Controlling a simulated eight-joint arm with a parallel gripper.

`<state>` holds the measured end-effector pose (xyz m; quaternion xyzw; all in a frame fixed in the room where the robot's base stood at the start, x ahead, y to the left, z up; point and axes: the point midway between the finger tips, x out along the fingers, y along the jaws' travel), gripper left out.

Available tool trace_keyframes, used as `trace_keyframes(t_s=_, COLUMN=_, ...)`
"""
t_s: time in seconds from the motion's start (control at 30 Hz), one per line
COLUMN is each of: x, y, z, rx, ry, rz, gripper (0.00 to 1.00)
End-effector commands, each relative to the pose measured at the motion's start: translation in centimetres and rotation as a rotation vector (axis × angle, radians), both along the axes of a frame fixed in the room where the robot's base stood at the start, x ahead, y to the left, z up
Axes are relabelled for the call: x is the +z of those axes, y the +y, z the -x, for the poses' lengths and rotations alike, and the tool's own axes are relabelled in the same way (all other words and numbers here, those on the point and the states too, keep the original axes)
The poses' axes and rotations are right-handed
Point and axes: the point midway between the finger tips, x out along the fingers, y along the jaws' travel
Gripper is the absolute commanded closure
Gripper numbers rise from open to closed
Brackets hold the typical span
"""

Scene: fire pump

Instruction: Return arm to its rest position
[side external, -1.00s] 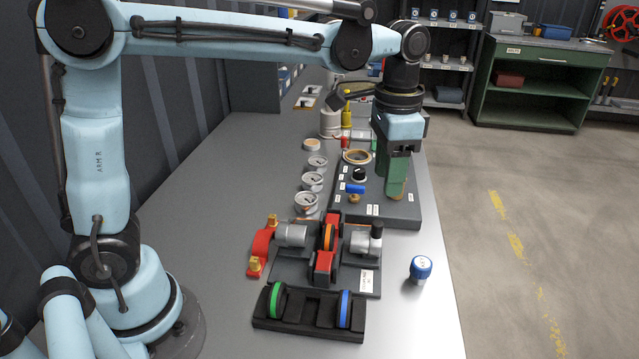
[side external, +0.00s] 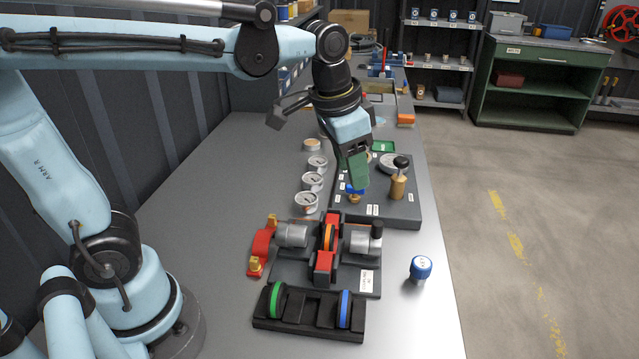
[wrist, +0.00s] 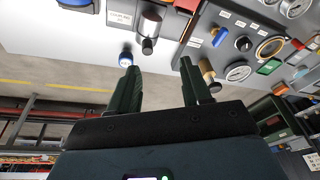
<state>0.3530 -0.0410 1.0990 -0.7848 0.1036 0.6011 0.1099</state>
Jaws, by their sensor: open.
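My gripper (side external: 357,182) hangs tilted above the left part of the grey panel (side external: 405,213) in the side view. Its two green fingers stand apart with nothing between them in the wrist view (wrist: 160,88). A brass cylinder with a black knob (side external: 398,184) stands upright on the panel, right of the fingers and apart from them. It also shows in the wrist view (wrist: 207,72). A blue-handled valve (side external: 355,188) sits just under the fingertips; I cannot tell whether they touch. A round gauge (wrist: 237,72) lies on the panel.
The pump assembly (side external: 325,265) with red and grey parts stands in front of the panel. A black rack (side external: 310,315) holds a green and a blue ring. A blue-capped piece (side external: 420,268) stands near the right bench edge.

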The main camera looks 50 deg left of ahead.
Motion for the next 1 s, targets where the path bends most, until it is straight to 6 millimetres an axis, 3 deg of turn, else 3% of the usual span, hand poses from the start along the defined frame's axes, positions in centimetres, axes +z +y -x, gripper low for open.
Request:
trace_keyframes(t_s=0.2, x=-2.0, y=2.3, z=3.5, rx=0.145, ry=-0.172, rz=0.046, gripper=0.52)
trace_keyframes(t_s=0.4, x=-4.0, y=3.6, z=5.6, rx=0.245, ry=-0.298, rz=0.083, gripper=0.52)
trace_keyframes(t_s=0.6, x=-4.9, y=4.1, z=6.3, rx=0.286, ry=-0.352, rz=0.101, gripper=0.52)
trace_keyframes(t_s=1.0, x=-4.9, y=4.1, z=6.3, rx=0.288, ry=-0.355, rz=0.101, gripper=0.52)
